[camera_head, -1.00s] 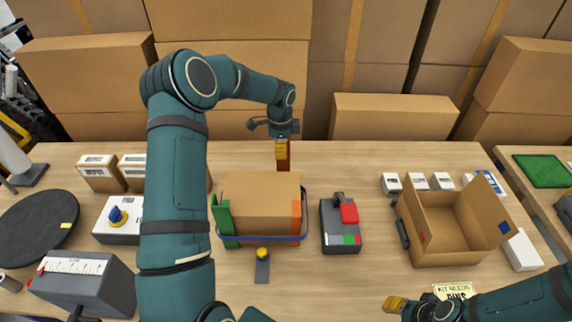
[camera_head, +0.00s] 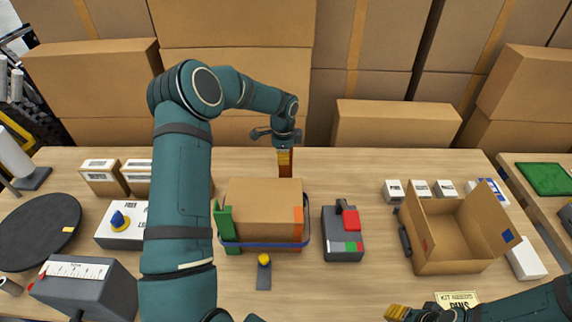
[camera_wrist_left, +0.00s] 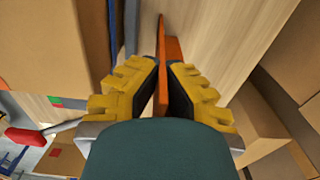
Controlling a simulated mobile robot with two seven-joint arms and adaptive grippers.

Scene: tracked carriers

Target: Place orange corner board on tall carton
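The tall carton (camera_head: 264,205) stands at the middle of the table, with a green corner board (camera_head: 224,226) at its left front corner and an orange strip (camera_head: 299,223) at its right front corner. My left gripper (camera_head: 285,155) is behind the carton, pointing down, shut on an upright orange corner board (camera_head: 285,168). The wrist view shows this board (camera_wrist_left: 168,62) between the yellow fingers (camera_wrist_left: 162,88); its lower end is hidden in the head view. My right gripper (camera_head: 396,312) is at the bottom edge, partly cut off; its opening is unclear.
A blue band (camera_head: 262,244) runs around the carton's lower front. A grey device with a red block (camera_head: 350,219) stands right of it, then an open box (camera_head: 421,245). Small cartons (camera_head: 101,177) stand at the left. Big boxes (camera_head: 394,123) line the back.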

